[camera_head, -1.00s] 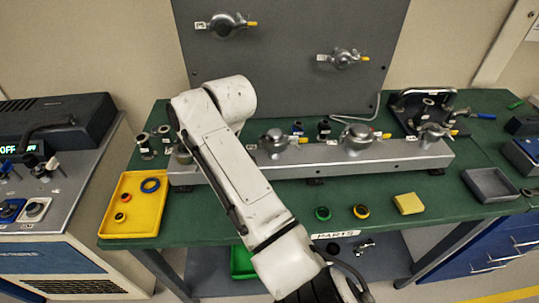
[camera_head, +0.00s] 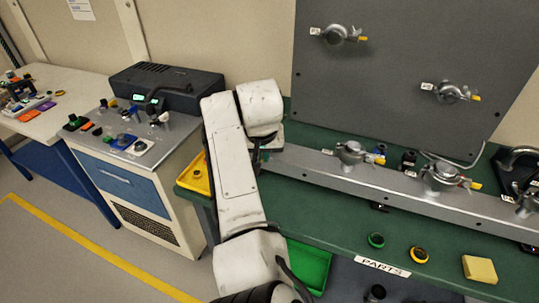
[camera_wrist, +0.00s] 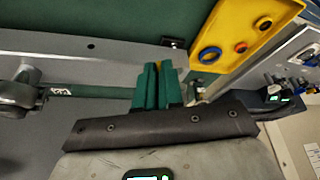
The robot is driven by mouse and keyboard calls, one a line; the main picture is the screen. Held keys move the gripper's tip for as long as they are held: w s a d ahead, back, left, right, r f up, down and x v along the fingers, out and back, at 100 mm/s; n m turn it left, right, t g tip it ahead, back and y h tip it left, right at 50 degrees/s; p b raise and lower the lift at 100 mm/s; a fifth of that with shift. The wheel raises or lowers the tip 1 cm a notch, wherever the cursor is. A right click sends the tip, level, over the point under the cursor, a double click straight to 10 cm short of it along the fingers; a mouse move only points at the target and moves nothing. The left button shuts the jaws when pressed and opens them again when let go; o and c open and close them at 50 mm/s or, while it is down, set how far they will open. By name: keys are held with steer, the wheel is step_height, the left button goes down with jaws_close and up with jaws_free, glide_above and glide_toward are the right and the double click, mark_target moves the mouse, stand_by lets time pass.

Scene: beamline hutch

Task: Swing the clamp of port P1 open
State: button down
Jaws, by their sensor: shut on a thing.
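The rail (camera_head: 310,168) runs along the green bench, and its left end is behind my arm in the head view. The clamp of port P1 appears to be at that end and is hidden by my arm and fingers; I cannot read its label. In the wrist view my gripper (camera_wrist: 151,84) has its green fingers close together over the rail (camera_wrist: 60,47). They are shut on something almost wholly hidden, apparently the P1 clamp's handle. How far that clamp is swung cannot be seen. The neighbouring silver clamp (camera_head: 351,153) also shows in the wrist view (camera_wrist: 20,92), apart from my fingers.
More clamps (camera_head: 440,177) sit along the rail, and two are on the upright grey panel (camera_head: 385,80). A yellow tray (camera_head: 193,178) with rings lies left of my arm. A control cabinet (camera_head: 128,180) stands further left. A yellow block (camera_head: 480,269) lies at front right.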

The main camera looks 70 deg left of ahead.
steer(key=shift+a, duration=0.1)
steer(key=c, duration=1.3)
jaws_free()
steer(key=shift+o, duration=0.2)
steer(key=shift+r, duration=0.1)
steer(key=b+v, duration=0.1)
steer(key=v, duration=0.9)
steer(key=shift+r, duration=0.3)
